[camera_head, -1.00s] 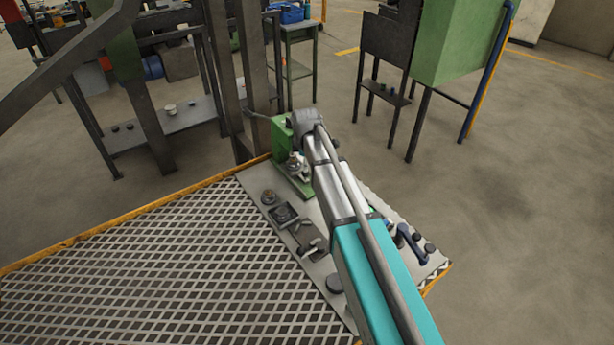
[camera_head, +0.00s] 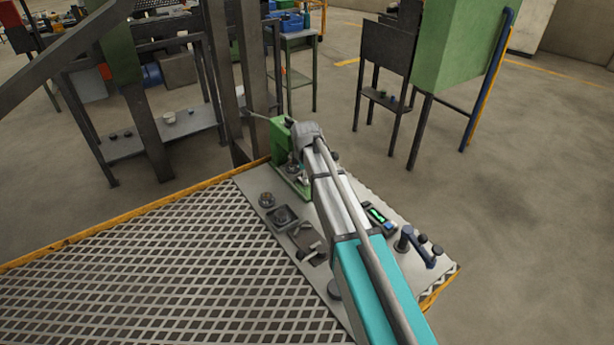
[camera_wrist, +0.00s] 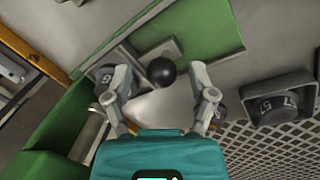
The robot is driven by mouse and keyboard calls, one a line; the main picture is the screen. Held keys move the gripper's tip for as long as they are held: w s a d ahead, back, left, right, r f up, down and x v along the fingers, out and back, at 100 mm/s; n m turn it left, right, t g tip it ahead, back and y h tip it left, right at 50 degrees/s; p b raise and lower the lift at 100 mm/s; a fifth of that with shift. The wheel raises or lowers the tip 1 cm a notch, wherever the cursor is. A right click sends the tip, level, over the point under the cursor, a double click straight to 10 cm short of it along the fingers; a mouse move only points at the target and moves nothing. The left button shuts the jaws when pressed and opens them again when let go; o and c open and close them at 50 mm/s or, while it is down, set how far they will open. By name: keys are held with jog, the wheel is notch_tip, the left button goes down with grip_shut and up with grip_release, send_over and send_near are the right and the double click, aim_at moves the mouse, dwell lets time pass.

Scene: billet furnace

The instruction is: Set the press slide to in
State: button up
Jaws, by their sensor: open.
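In the wrist view a black ball knob (camera_wrist: 161,71) stands by grey bars on a green base (camera_wrist: 205,25); I take it for the press slide's handle, though the slide's position is not clear. My gripper (camera_wrist: 162,98) is open, with one finger on each side and the knob a little beyond and between the tips. No clear contact shows. In the head view the green press (camera_head: 283,140) stands at the far end of the grey panel, and my arm reaches to it, hiding the fingers and knob.
A round black part (camera_wrist: 105,75) lies near the left finger, and a square-framed black knob (camera_wrist: 275,102) is to the right. The grey panel (camera_head: 255,188) carries several controls, including a blue lever (camera_head: 418,245) and a lit display (camera_head: 377,215). Mesh grating (camera_head: 160,270) lies left.

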grip_shut()
jog(key=shift+w+a, duration=0.3)
jog(key=shift+w, duration=0.2)
dwell(0.4)
grip_release()
jog(key=shift+s, duration=0.1)
